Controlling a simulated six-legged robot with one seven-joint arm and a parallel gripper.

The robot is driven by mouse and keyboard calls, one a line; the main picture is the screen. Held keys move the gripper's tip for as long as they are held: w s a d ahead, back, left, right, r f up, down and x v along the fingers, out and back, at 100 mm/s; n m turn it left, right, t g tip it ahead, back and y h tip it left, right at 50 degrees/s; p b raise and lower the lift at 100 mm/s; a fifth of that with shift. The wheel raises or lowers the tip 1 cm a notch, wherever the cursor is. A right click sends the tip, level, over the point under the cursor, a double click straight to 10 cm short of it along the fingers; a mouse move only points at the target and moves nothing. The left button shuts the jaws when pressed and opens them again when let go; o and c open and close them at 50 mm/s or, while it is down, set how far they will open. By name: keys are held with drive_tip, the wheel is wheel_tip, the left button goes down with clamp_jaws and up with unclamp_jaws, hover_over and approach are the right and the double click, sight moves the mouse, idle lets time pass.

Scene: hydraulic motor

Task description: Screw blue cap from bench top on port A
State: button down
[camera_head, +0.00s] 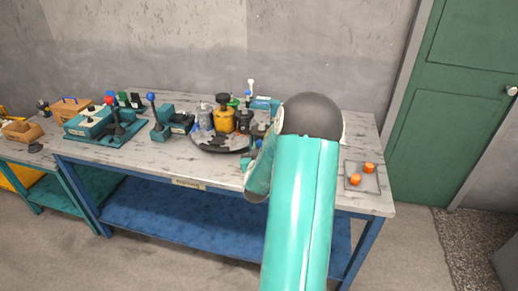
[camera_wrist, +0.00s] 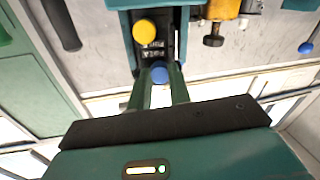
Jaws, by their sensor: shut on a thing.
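In the wrist view, my gripper (camera_wrist: 160,80) is shut on the blue cap (camera_wrist: 159,74), with one green finger on each side of it. The cap is at the end of a dark block (camera_wrist: 164,50) with white lettering, by a label that seems to read PORT A. I cannot tell whether the cap touches the port or is threaded on. A yellow cap (camera_wrist: 144,31) sits on the same block, just beyond the blue one. In the head view, my teal arm hides the gripper and the blue cap.
The workbench (camera_head: 150,165) holds a round dark turntable (camera_head: 222,145) with a yellow part (camera_head: 223,118), and a teal lever unit (camera_head: 100,122) at left. Two orange caps (camera_head: 355,180) (camera_head: 369,167) lie on a small tray (camera_head: 352,168) at right. A green door (camera_head: 465,90) stands beyond.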

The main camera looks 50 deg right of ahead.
drive_tip(key=m, duration=0.4)
drive_tip(key=c, duration=1.5)
unclamp_jaws()
drive_tip(key=shift+s+a, duration=0.1)
drive_tip(key=shift+a, duration=0.15)
drive_tip(key=n, duration=0.4)
drive_tip(key=shift+n, duration=0.4)
drive_tip(key=n, duration=0.5)
drive_tip(key=shift+n, duration=0.3)
